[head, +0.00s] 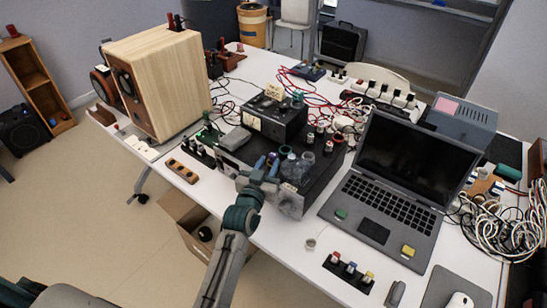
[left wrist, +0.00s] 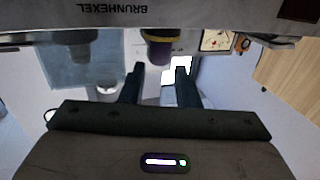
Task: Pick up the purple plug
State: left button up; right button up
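The purple plug (left wrist: 158,50) shows in the left wrist view with a yellow ring, beyond the fingertips and roughly in line with the gap between them. In the head view the small purple plug (head: 271,159) is at the front of the black device, just beyond my left gripper. My left gripper (head: 262,172) is at the device's front edge. In the left wrist view its two dark fingers (left wrist: 158,78) are apart, with nothing visibly held between them. Whether a finger touches the plug cannot be told. My right gripper is not in view.
The black device (head: 318,178) carries clear jars (head: 293,168) close to the right of my gripper. A laptop (head: 400,165) stands further right, a wooden speaker (head: 160,85) at the left. Loose cables (head: 490,220) lie at the right. Bare white table (head: 275,235) shows in front.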

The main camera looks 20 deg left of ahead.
aim_at(272, 157)
pick_arm(q)
jog(key=shift+w+r, duration=0.1)
jog(key=shift+w, duration=0.25)
jog(key=w+p, duration=0.2)
jog(key=w, duration=0.1)
jog(key=shift+w+d, duration=0.15)
jog(key=shift+w+f, duration=0.25)
jog(key=shift+w, duration=0.3)
jog(key=shift+s, duration=0.1)
jog(key=c, duration=0.6)
